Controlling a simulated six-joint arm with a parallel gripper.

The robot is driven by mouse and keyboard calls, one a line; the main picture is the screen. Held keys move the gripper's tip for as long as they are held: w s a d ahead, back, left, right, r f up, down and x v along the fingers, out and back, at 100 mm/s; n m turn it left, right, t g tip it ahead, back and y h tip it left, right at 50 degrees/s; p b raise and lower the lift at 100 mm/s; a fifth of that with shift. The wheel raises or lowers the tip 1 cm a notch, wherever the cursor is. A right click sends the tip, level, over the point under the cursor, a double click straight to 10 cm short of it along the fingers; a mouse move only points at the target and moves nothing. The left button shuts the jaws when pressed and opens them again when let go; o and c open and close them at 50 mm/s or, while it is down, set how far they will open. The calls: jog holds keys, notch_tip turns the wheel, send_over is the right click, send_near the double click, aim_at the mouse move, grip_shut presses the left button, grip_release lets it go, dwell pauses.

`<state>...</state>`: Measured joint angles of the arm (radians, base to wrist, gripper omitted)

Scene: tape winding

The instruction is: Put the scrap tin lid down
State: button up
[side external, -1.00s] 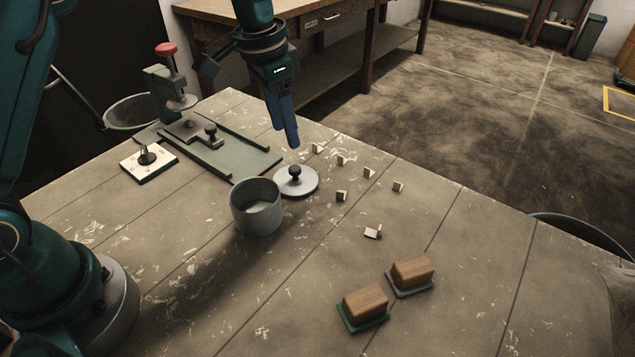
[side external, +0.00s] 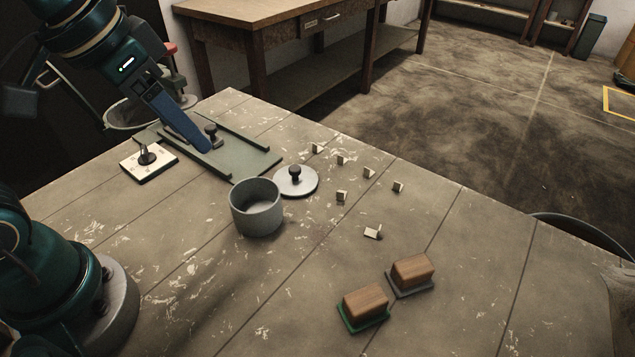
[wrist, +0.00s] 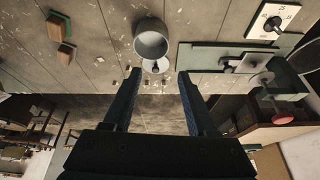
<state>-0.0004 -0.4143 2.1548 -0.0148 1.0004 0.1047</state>
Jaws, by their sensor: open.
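The scrap tin lid (side external: 296,181) is a pale round disc with a black knob. It lies flat on the table beside the scrap tin (side external: 257,209), an open grey-green cylinder. In the wrist view the lid (wrist: 156,67) shows just past the tin (wrist: 151,38), partly hidden by it. My gripper (side external: 206,148) is up and to the left of the lid, in front of the green fixture as the side view shows it. In the wrist view its fingers (wrist: 158,72) are spread apart with nothing between them.
A green fixture plate (side external: 245,160) with rails and a knobbed slide stands at the back left. A white dial plate (side external: 149,162) lies left of it. Several small pale blocks (side external: 341,196) and two wood-topped blocks (side external: 366,301) are on the right. The front table is clear.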

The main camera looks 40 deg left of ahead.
jog(key=shift+n+t, duration=0.5)
jog(key=shift+n, duration=0.1)
jog(key=s+f, duration=0.2)
jog(key=s, duration=0.1)
jog(key=s+f, duration=0.1)
jog(key=s, duration=0.1)
jog(key=shift+a, duration=0.15)
